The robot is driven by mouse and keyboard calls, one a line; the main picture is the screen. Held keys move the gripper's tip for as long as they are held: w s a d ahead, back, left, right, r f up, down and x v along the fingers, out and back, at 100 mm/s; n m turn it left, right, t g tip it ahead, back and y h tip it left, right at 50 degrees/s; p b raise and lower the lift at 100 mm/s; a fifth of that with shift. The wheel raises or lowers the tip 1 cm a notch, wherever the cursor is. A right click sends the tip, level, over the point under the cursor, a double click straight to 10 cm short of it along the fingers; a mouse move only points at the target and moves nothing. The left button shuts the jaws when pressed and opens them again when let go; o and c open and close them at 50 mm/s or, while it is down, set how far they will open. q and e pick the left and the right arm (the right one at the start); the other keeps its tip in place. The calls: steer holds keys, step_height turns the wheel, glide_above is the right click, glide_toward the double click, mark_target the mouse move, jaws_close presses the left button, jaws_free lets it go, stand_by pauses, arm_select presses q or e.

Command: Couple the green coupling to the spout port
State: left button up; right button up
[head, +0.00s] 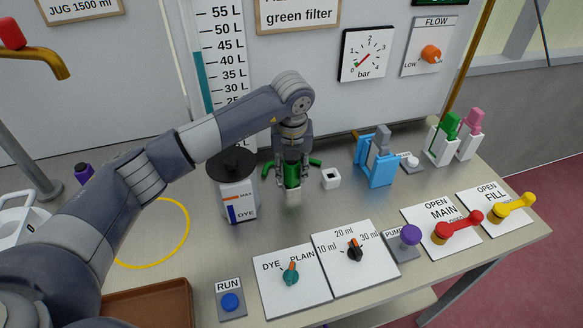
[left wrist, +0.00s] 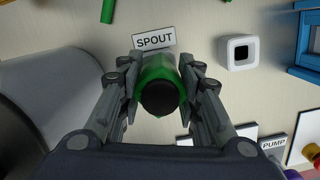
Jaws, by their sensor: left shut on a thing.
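The green coupling (left wrist: 156,84) is a green cylinder with a dark round end facing the left wrist camera. My left gripper (left wrist: 157,92) is shut on it, one finger on each side. In the head view the left gripper (head: 292,182) points down, with the green coupling (head: 292,170) between its fingers. A pale block (head: 293,197) shows right below the coupling. The SPOUT label (left wrist: 154,40) lies on the table just beyond the coupling. I cannot make out the spout port itself, nor whether the coupling touches it. My right gripper is not in view.
A white square block with a dark hole (head: 331,178) stands close right of the gripper. The dye jug (head: 238,204) stands close left. A blue holder (head: 376,172) is farther right. Control panels with the dial (head: 354,250) and levers line the front.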

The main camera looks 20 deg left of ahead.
arm_select(q)
steer(key=shift+f, duration=0.2)
steer(key=o, duration=1.2)
